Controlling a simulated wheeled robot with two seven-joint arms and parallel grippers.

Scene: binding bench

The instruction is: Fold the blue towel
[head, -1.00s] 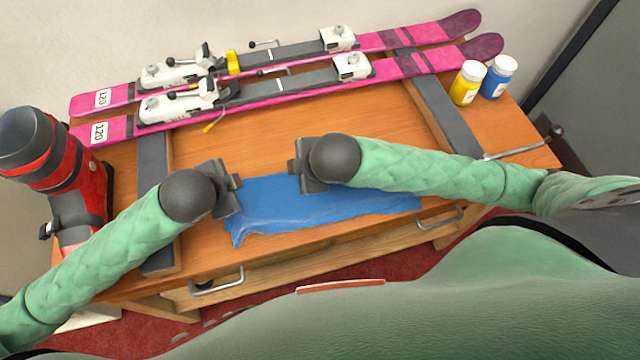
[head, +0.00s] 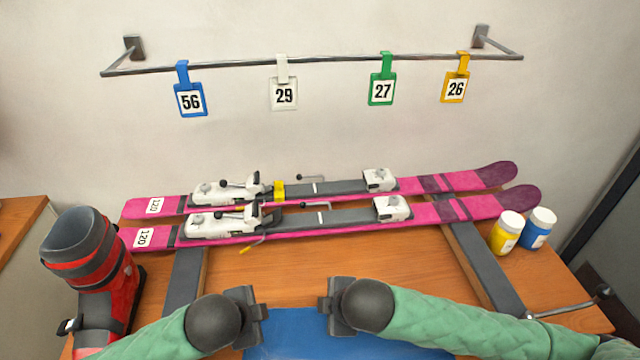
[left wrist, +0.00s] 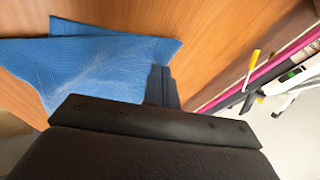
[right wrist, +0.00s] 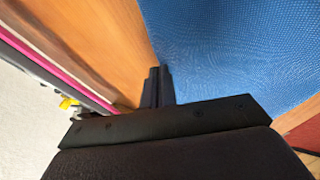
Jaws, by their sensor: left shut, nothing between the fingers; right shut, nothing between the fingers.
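The blue towel (head: 310,338) lies on the wooden bench at the bottom of the head view, its near part cut off by the frame. In the left wrist view the towel (left wrist: 95,65) shows layered edges at its upper end. In the right wrist view the towel (right wrist: 235,55) fills the upper right. My left gripper (head: 262,312) is shut and empty at the towel's far left corner; its fingers (left wrist: 162,85) show beside the towel edge. My right gripper (head: 325,308) is shut and empty above the towel's far edge; its fingers (right wrist: 157,85) also show. Contact with the cloth is unclear.
Two pink skis (head: 430,222) with bindings lie across the back of the bench. A red boot (head: 100,275) stands at left. A yellow jar (head: 505,235) and a blue jar (head: 539,230) stand at right. Numbered tags hang from a wall rail (head: 330,61). Bare wood (head: 330,265) lies behind the towel.

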